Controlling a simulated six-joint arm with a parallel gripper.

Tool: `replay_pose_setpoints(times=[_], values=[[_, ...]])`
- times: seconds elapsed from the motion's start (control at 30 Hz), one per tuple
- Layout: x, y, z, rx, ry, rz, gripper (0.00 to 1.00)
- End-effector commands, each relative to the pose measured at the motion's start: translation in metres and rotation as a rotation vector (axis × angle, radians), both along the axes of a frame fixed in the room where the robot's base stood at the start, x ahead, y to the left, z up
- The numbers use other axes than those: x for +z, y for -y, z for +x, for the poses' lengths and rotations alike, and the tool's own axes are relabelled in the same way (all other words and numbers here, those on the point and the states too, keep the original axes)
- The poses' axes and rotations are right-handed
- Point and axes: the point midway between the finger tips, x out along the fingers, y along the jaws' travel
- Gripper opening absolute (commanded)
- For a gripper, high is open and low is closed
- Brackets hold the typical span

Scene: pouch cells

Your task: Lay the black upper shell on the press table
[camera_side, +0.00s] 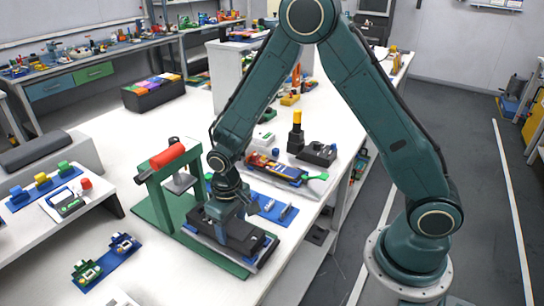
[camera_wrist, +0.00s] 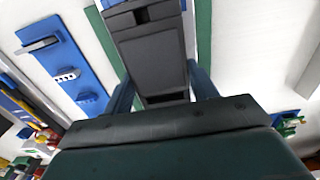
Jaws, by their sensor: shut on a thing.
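The black upper shell (camera_side: 240,235) is a flat dark rectangular piece in the middle of the side view. In the wrist view the shell (camera_wrist: 155,60) lies lengthwise between my two blue fingers. My gripper (camera_side: 230,212) points down and is shut on the shell. The green press (camera_side: 155,200) with a red handle stands just left of it. Under the shell a pale and blue-edged plate (camera_side: 250,264) shows above the press's green base. Whether the shell touches this plate is hard to tell. My gripper hides part of the shell's top.
A blue strip (camera_side: 272,208) with small metal parts lies behind right of the shell; it also shows in the wrist view (camera_wrist: 62,62). A blue-and-green fixture (camera_side: 108,258) sits front left. A dark block with a yellow-topped post (camera_side: 297,135) stands behind.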

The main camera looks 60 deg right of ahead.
Motion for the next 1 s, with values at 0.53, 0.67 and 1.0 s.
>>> replay_pose_setpoints(times=[0.53,0.67,1.0], values=[[-0.0079,0.0001,-0.0003,0.000,-0.001,0.000,0.73],[-0.0079,0.0001,-0.0003,0.000,-0.001,0.000,0.83],[-0.0055,0.0000,-0.0001,0.000,0.000,0.000,0.83]])
